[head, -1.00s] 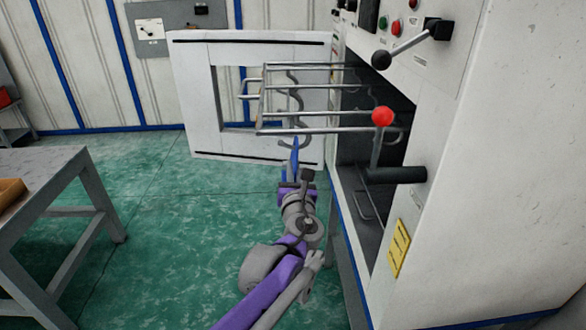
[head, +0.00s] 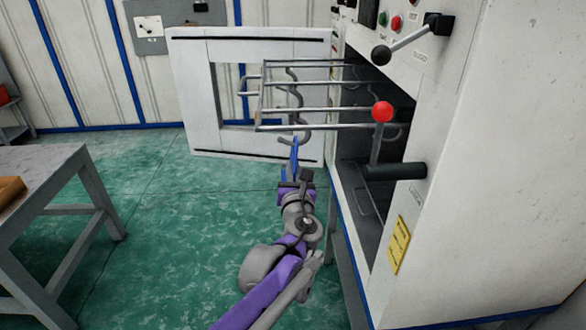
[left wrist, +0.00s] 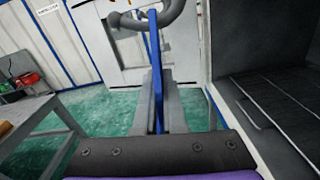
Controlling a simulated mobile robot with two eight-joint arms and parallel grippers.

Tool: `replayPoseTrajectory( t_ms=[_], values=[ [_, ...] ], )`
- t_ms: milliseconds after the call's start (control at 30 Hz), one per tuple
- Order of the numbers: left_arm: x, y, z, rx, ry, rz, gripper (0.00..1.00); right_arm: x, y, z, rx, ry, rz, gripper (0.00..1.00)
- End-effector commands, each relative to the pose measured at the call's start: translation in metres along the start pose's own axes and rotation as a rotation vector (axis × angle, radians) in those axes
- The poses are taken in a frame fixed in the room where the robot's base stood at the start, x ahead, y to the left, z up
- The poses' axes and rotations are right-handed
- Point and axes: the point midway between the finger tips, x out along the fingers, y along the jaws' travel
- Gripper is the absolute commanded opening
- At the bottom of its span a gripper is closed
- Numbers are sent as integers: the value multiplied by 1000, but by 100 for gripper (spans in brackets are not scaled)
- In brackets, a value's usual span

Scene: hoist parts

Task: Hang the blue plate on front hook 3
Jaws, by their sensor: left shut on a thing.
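The blue plate (head: 294,155) is seen edge-on, upright, just below the rack's front end in the head view. My left gripper (head: 295,184) is shut on its lower part. In the left wrist view, the plate (left wrist: 156,70) rises between the two fingers (left wrist: 158,112). Its top end overlaps a thick grey curved hook (left wrist: 176,10); whether the hook passes through the plate cannot be told. In the head view, grey hooks (head: 304,131) hang from the rack's front bars, close above the plate. Which one is hook 3 is not clear. My right gripper is out of view.
The wire rack (head: 335,128) sticks out of the open white cabinet (head: 480,190). The cabinet's open door (head: 190,95) stands behind it. A red-knobbed lever (head: 382,112) stands at the opening's front. A grey table (head: 50,180) is at left, with clear green floor between.

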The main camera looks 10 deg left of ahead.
Motion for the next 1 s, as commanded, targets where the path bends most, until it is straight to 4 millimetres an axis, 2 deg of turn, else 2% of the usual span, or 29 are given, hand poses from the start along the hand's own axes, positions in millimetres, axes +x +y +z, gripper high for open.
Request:
replayPoseTrajectory(
  t_ms=[100, 133, 300, 667, 767, 1000],
  values=[
    [0, 0, 1, 1, -1, 1, 0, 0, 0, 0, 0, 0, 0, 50],
    [0, 0, 1, 1, -1, 1, 11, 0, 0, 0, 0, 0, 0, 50],
    [0, 0, 1, 1, -1, 0, 42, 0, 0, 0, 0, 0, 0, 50],
    [-4, 0, -1, 0, 0, -1, 42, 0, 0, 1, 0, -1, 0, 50],
    [-16, -1, -1, 0, 0, -2, 42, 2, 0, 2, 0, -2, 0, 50],
    [-65, -1, -1, -1, 1, -4, 42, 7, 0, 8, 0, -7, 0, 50]
  ],
)
